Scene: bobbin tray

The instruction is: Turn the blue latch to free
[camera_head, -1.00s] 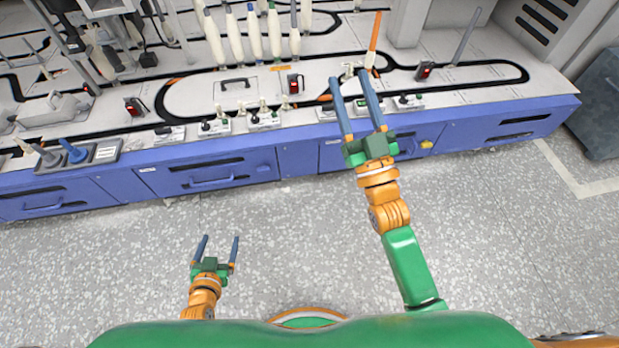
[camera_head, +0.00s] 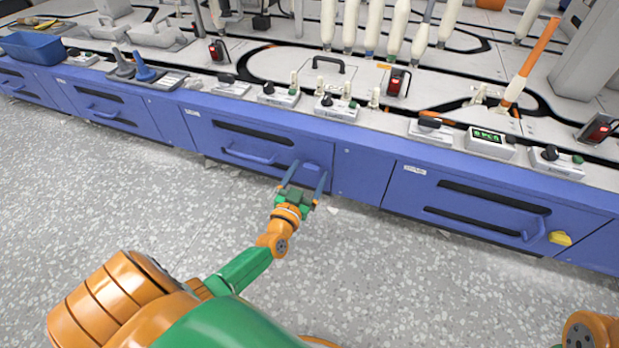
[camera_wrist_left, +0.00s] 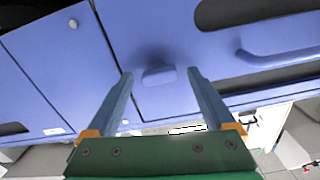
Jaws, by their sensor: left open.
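The blue latch (camera_head: 312,166) is a small blue tab on the blue drawer front, right of the drawer handle. In the left wrist view the latch (camera_wrist_left: 158,75) lies between my fingertips, lengthwise across the gap. My left gripper (camera_head: 309,171) is open, with a finger on either side of the latch; its fingers also show in the wrist view (camera_wrist_left: 160,73). I cannot tell whether they touch the latch. My right gripper is out of view.
The drawer's blue handle (camera_head: 249,155) is close by. A yellow latch (camera_head: 559,238) sits on the right drawer. Control boxes, such as the green display box (camera_head: 490,142), line the bench edge above. The speckled floor (camera_head: 400,290) in front is clear.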

